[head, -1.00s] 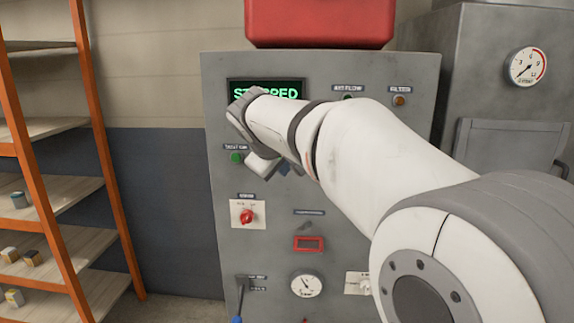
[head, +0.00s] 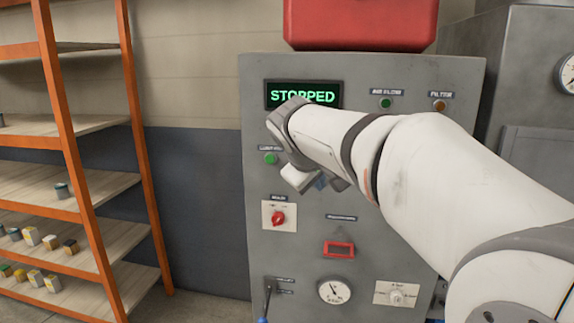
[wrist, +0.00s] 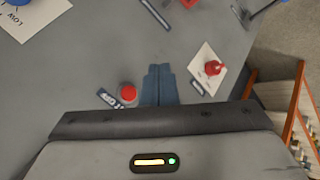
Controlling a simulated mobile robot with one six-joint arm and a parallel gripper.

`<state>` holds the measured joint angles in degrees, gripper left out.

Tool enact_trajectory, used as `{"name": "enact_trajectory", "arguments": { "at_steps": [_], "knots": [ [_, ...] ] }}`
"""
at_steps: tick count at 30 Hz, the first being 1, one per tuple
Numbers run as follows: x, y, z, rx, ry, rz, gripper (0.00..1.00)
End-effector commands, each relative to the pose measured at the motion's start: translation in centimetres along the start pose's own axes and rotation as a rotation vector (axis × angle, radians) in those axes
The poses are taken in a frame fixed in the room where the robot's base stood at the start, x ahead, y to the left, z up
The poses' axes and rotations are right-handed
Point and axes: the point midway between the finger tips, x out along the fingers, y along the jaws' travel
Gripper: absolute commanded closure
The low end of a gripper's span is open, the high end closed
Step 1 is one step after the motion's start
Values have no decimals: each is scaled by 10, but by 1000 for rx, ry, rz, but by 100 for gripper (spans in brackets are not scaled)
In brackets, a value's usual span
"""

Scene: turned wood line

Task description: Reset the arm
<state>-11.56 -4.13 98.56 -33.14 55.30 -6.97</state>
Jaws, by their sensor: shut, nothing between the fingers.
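My arm reaches across the front of a grey control panel (head: 220,150) in the head view, passing just below its display. My gripper (head: 320,182) is mostly hidden behind my wrist there; only bits of it show. In the wrist view my gripper (wrist: 158,84) has its two blue-grey fingers together with nothing between them. The fingers point at the panel face, between a red button (wrist: 127,92) and a red rotary knob (wrist: 213,68). Whether the fingertips touch the panel cannot be told.
The display (head: 303,95) reads STOPPED. A green lamp (head: 271,158), a red-framed slot (head: 339,248), a gauge (head: 334,291) and a lever (head: 267,300) are on the panel. A red box (head: 360,25) sits on top. An orange-framed shelf (head: 62,130) stands left.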

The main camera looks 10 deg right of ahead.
Motion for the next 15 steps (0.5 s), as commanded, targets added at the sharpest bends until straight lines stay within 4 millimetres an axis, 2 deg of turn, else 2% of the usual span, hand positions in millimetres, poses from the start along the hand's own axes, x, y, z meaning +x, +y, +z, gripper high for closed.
{"name": "enact_trajectory", "arguments": {
  "at_steps": [5,9,12,15],
  "knots": [
    [9,-48,85,139,-93,-152,100],
    [12,-105,163,297,-186,-293,100],
    [11,-142,208,401,-245,-371,100],
    [9,-171,239,482,-289,-426,100]
  ]
}}
